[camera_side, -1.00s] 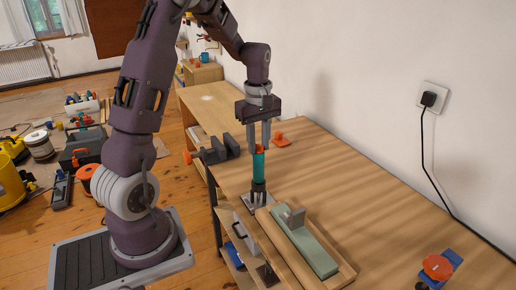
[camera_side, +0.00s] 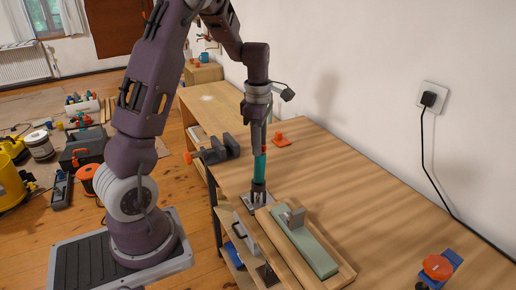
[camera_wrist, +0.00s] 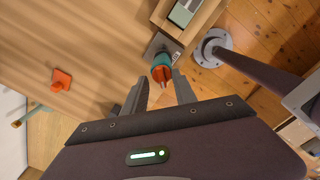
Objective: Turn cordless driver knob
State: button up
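The cordless driver is a teal upright cylinder (camera_side: 260,168) in a dark holder on the bench. Its orange knob (camera_wrist: 162,73) is on top, facing the wrist camera. My gripper (camera_side: 261,150) points straight down over the driver. Whether the fingertips touch the knob cannot be made out. In the side view, one finger and the gripper body hide most of the knob.
A wooden tray (camera_side: 343,278) holding a grey-green block stands in front of the driver. A dark vise (camera_side: 222,150) is to the left, and a small orange piece (camera_side: 281,139) lies behind. The bench to the right is mostly clear.

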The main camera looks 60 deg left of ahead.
jog(key=shift+s+d+f, duration=0.15)
jog(key=shift+s+f, duration=0.15)
jog(key=shift+f, duration=0.2)
notch_tip(320, 180, up, 6)
jog(key=shift+w+f, duration=0.1)
jog(key=shift+w, duration=0.05)
jog(key=shift+d+r, duration=0.1)
jog(key=shift+r, duration=0.2)
jog(key=s+d+r+m+t, duration=0.1)
jog(key=s+d+r+m, duration=0.25)
jog(key=d+m, duration=0.25)
jog(key=s+d+r+m+t, duration=0.1)
jog(key=s+d+r+m, duration=0.2)
jog(key=d+r+m, duration=0.25)
jog(key=s+d+m+t, duration=0.1)
jog(key=s+d+m, duration=0.3)
jog(key=s+m, duration=0.2)
jog(key=s+d+f+m+t, duration=0.1)
jog(key=s+d+m, duration=0.3)
jog(key=m, duration=0.5)
jog(key=shift+s+d+t, duration=0.3)
jog(key=shift+s+t, duration=0.3)
jog(key=shift+s, duration=0.5)
jog(key=shift+w+m, duration=0.1)
jog(key=shift+m, duration=0.15)
